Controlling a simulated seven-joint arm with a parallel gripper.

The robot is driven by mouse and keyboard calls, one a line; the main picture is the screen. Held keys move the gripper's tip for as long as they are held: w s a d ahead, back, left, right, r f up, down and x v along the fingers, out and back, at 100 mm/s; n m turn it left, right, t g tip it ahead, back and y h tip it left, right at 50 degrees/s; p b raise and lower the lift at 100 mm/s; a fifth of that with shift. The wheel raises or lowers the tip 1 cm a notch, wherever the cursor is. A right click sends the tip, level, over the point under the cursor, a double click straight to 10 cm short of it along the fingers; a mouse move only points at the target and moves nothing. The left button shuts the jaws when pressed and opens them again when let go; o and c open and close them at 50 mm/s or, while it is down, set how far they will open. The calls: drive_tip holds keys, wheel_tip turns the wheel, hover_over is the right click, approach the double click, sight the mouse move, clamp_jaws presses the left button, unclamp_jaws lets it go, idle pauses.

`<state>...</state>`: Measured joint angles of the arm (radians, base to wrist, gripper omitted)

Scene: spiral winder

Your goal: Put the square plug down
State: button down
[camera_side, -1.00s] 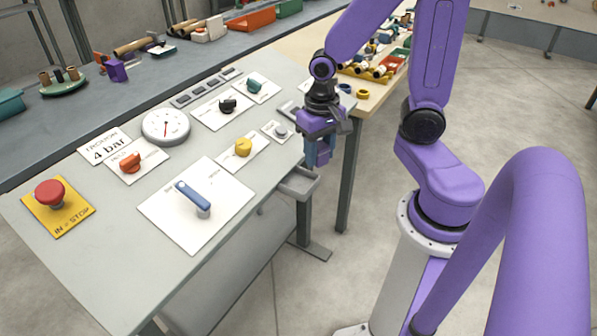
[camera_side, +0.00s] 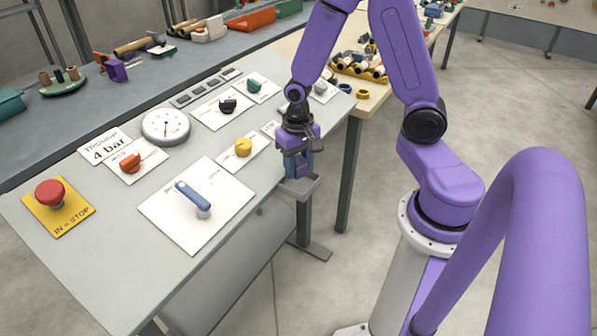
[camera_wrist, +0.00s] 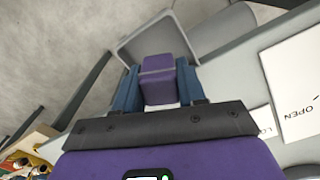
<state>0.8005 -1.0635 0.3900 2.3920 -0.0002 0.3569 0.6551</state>
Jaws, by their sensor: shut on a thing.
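The square plug (camera_wrist: 165,66) is a purple block between the two blue fingers of my gripper (camera_wrist: 160,82) in the wrist view. My gripper (camera_side: 299,166) is shut on it and points down in the side view. The plug is low over the small grey tray (camera_side: 299,188) at the near edge of the grey panel table. In the wrist view the tray (camera_wrist: 124,49) lies around and beyond the plug. I cannot tell whether the plug touches the tray floor.
The panel table (camera_side: 110,245) carries a yellow knob (camera_side: 243,147), a blue lever (camera_side: 187,193), a gauge (camera_side: 166,126) and a red stop button (camera_side: 49,193). A wooden table (camera_side: 372,101) with several parts stands behind. The floor in front of the tray is clear.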

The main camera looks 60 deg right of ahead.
sight(299, 175)
drive_tip(key=shift+s+f, duration=0.1)
drive_tip(key=shift+f, duration=1.15)
drive_tip(key=shift+f, duration=0.6)
drive_tip(key=c, duration=0.9)
unclamp_jaws()
wheel_tip(299, 175, up, 13)
drive_tip(key=shift+s+a+r, duration=0.15)
drive_tip(key=shift+a+r, duration=0.05)
drive_tip(key=shift+a, duration=0.05)
drive_tip(key=s+a+r+n, duration=0.1)
drive_tip(key=s+a+n, duration=0.1)
drive_tip(key=s+n, duration=0.3)
drive_tip(key=s+a+r+n, duration=0.1)
drive_tip(key=s+a+n, duration=0.2)
drive_tip(key=s+n, duration=0.3)
drive_tip(key=s+a+r+n, duration=0.1)
drive_tip(key=s+a+n, duration=0.1)
drive_tip(key=s+n, duration=0.4)
drive_tip(key=shift+s+a+r, duration=0.1)
drive_tip(key=shift+a+r, duration=0.2)
drive_tip(key=shift+a, duration=0.1)
